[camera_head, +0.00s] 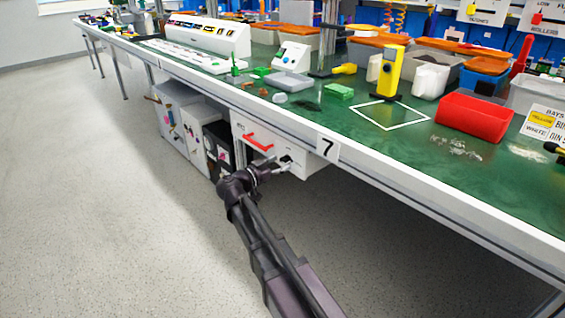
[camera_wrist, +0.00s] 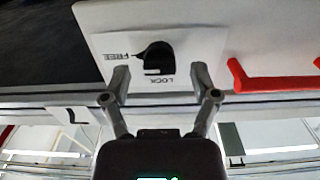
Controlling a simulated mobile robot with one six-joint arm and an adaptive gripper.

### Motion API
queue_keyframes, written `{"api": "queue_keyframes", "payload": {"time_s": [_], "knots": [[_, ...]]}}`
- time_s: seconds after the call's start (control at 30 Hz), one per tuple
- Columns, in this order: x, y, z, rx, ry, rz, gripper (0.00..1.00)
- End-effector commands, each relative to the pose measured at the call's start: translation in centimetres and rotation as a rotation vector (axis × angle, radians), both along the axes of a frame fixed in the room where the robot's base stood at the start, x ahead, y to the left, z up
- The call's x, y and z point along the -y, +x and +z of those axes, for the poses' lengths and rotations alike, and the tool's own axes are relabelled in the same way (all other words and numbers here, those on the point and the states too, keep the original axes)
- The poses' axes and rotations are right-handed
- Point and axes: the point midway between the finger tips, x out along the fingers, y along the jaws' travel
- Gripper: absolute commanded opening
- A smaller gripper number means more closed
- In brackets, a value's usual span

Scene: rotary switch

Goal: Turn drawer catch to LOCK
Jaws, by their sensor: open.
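The drawer catch is a black rotary knob (camera_wrist: 155,56) on a white plate on the drawer front. The wrist view shows the drawer upside down. FREE (camera_wrist: 122,55) is printed left of the knob and LOCK (camera_wrist: 159,80) below it. A narrow tip of the knob appears to point left towards FREE. My gripper (camera_wrist: 160,70) is open, one finger on either side of the knob, with clear gaps and no visible contact. In the head view, my gripper (camera_head: 275,170) is at the right part of the white drawer unit (camera_head: 308,163), and it partly hides the catch.
A red drawer handle (camera_head: 258,142) is beside the catch and also shows in the wrist view (camera_wrist: 270,82). The green workbench (camera_head: 300,110) overhangs the drawer. Grey cabinets (camera_head: 185,125) stand to the left. The floor in front is clear.

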Motion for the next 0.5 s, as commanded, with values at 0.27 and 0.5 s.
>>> {"api": "queue_keyframes", "payload": {"time_s": [0.27, 0.5], "knots": [[1.08, 0.82, 0.00, 0.000, 0.000, 0.000, 0.77], [1.11, 0.83, 0.00, 0.000, 0.000, 0.000, 0.77]]}}
